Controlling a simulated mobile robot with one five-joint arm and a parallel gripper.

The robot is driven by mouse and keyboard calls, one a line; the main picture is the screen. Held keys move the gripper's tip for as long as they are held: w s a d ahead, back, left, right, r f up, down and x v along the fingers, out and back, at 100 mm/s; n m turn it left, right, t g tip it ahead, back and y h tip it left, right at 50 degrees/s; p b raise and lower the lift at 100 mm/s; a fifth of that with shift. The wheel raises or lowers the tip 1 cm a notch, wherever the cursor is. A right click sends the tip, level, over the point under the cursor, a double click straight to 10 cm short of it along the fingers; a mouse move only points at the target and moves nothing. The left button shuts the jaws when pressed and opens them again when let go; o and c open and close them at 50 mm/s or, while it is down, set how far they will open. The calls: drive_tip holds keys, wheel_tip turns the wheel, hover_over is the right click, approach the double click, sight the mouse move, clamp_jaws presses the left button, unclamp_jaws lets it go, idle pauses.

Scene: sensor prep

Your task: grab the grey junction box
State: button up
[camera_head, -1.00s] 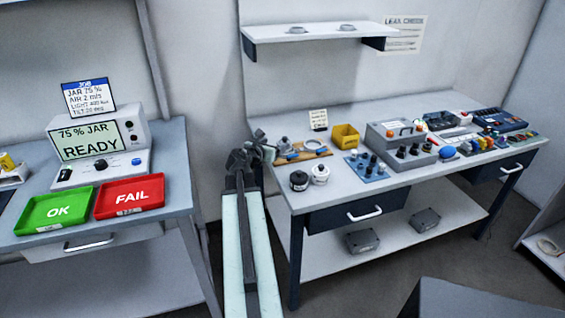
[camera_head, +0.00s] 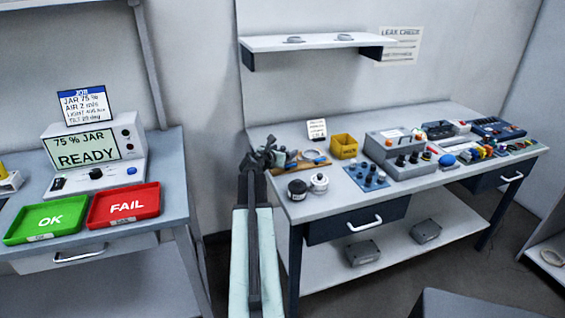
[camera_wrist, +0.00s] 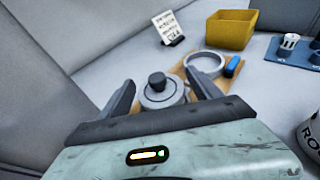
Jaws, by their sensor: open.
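Two small grey boxes lie on the lower shelf of the right bench in the head view: a left grey box (camera_head: 363,253) and a right grey box (camera_head: 425,231). They look like junction boxes; I cannot tell which one is meant. My gripper (camera_head: 264,154) is above the left end of the bench top, higher than both boxes and to their left. In the wrist view my gripper (camera_wrist: 160,78) is open, with its fingers apart. A round grey part with a dark knob (camera_wrist: 160,92) shows between the fingers; contact cannot be told. Neither shelf box shows in the wrist view.
The bench top holds a yellow bin (camera_head: 343,147), a dark-lidded jar (camera_head: 297,190), a blue plate with knobs (camera_head: 367,178) and a grey control unit (camera_head: 393,143). A drawer (camera_head: 335,225) sits above the lower shelf (camera_head: 320,276). Floor shows at the right.

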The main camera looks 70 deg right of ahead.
clamp_jaws()
